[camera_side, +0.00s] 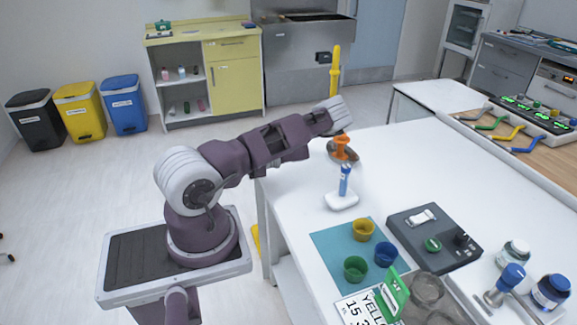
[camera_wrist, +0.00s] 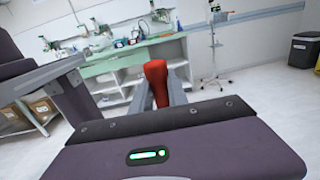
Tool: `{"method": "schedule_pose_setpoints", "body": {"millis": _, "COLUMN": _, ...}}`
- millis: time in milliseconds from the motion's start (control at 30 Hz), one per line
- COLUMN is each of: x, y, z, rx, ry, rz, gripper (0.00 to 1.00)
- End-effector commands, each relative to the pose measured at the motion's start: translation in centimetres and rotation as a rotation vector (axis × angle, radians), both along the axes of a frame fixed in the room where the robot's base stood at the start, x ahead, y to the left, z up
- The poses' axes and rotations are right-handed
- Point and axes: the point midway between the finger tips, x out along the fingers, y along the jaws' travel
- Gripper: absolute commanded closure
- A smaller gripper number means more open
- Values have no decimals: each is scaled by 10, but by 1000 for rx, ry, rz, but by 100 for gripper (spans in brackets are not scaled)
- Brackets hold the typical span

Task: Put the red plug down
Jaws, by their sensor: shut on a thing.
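The red plug (camera_wrist: 156,72) shows upright in the wrist view, between the two grey fingers of my gripper (camera_wrist: 158,92). My gripper is shut on it. The lower part of the plug is hidden behind the front of my wrist. In the side view my arm reaches right, and its end is over the far left part of the white table (camera_side: 420,165). The fingers and the red plug cannot be made out there.
An orange piece (camera_side: 341,149) stands just below my arm's end, and a blue-topped tube (camera_side: 345,180) in a white base stands nearer. Yellow, blue and green cups sit on a teal mat (camera_side: 335,245). A dark device (camera_side: 408,228) lies beside them. Coloured cables (camera_side: 510,135) lie right.

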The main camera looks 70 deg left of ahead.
Motion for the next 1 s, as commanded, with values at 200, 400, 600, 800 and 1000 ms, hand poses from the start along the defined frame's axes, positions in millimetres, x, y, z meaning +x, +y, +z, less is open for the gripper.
{"method": "schedule_pose_setpoints", "body": {"millis": 200, "x": 23, "y": 74, "z": 72, "rx": 1, "ry": 3, "rz": -580, "gripper": 100}}
{"method": "schedule_pose_setpoints", "body": {"millis": 400, "x": 85, "y": 115, "z": 149, "rx": 0, "ry": 5, "rz": -1049, "gripper": 100}}
{"method": "schedule_pose_setpoints", "body": {"millis": 600, "x": 153, "y": 113, "z": 209, "rx": -1, "ry": 3, "rz": -1348, "gripper": 100}}
{"method": "schedule_pose_setpoints", "body": {"millis": 800, "x": 200, "y": 94, "z": 245, "rx": -1, "ry": -3, "rz": -1507, "gripper": 100}}
{"method": "schedule_pose_setpoints", "body": {"millis": 1000, "x": 229, "y": 73, "z": 267, "rx": -1, "ry": -4, "rz": -1592, "gripper": 100}}
